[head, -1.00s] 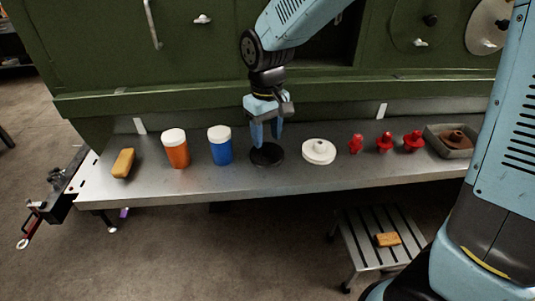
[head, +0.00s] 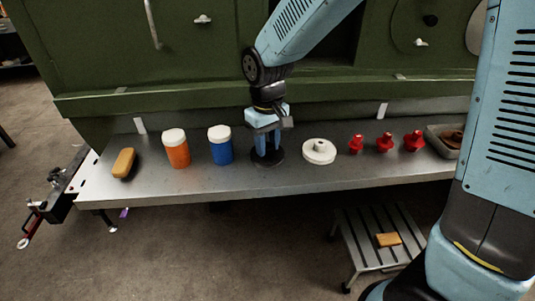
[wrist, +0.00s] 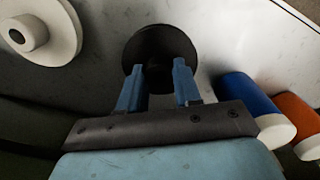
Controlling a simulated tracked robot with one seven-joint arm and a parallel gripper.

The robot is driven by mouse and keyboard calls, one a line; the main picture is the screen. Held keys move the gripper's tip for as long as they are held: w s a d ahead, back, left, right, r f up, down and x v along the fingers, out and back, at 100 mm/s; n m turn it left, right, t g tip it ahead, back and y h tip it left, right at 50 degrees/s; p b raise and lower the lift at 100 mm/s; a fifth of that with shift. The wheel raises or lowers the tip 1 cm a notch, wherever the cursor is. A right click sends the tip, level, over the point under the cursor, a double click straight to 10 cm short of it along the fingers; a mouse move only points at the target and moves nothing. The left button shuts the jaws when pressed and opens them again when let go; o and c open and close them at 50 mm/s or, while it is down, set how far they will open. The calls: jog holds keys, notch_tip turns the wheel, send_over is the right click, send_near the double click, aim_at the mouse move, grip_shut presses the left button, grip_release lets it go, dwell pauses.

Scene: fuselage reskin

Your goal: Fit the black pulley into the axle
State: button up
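The black pulley (head: 277,161) lies flat on the metal bench in the head view, right of the blue jar. In the wrist view the black pulley (wrist: 155,35) is a dark disc just beyond my fingertips. My gripper (head: 267,151) points down directly over it. In the wrist view my gripper (wrist: 157,72) has its two blue fingers apart, one on each side of the pulley's dark middle. I see no clear contact between fingers and pulley. I cannot pick out the axle in these frames.
On the bench (head: 210,184), a white pulley (head: 319,152) and several red parts (head: 384,143) stand to the right, with a tray (head: 437,143) beyond. A blue jar (head: 220,148), orange jar (head: 176,150) and yellow-orange block (head: 124,163) stand left. Green panelling rises behind.

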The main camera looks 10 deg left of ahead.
jog(key=c, duration=0.4)
jog(key=shift+r, duration=2.2)
jog(key=shift+r, duration=1.35)
jog(key=shift+f, duration=0.1)
jog(key=shift+f, duration=1.9)
jog(key=shift+r, duration=0.15)
jog(key=shift+f, duration=1.75)
